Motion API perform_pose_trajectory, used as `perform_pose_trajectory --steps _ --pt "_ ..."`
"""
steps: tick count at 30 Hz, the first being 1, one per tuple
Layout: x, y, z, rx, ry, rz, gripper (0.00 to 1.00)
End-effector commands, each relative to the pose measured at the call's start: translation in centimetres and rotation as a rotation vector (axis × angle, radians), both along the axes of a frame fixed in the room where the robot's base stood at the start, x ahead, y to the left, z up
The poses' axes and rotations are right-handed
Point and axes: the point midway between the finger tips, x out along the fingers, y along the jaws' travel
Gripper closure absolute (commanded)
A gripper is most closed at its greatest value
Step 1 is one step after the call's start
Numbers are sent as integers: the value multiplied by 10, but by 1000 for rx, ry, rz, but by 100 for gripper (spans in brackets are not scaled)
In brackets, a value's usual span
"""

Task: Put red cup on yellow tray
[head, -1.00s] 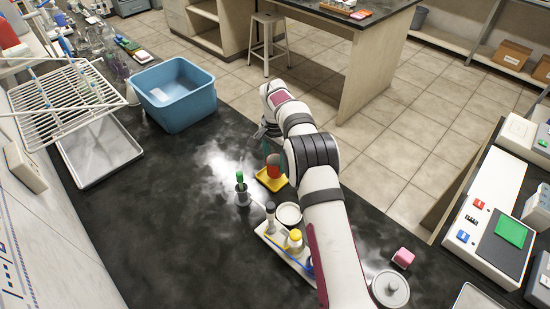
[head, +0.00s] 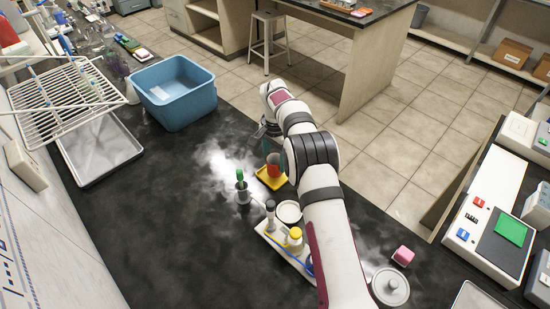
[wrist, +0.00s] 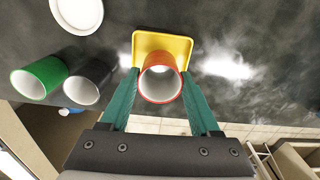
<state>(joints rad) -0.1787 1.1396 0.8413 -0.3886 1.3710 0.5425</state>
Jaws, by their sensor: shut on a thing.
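The red cup (head: 273,165) is upright over the yellow tray (head: 270,184) at the middle of the bench. My gripper (wrist: 158,82) is shut on the red cup (wrist: 160,92), with one teal finger on each side of it. In the wrist view the yellow tray (wrist: 144,44) lies behind the cup. My arm hides part of the tray in the head view, and I cannot tell whether the cup's base touches it.
A white rack with bottles (head: 290,255) and a white round dish (head: 288,212) are in front. A blue bin (head: 175,95) is at the back left.

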Motion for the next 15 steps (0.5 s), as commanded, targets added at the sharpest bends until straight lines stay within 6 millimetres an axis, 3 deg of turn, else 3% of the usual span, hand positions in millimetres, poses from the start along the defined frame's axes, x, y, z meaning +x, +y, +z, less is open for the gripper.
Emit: perform_pose_trajectory --steps 15 --pt "0 0 -8 -1 1 1 73"
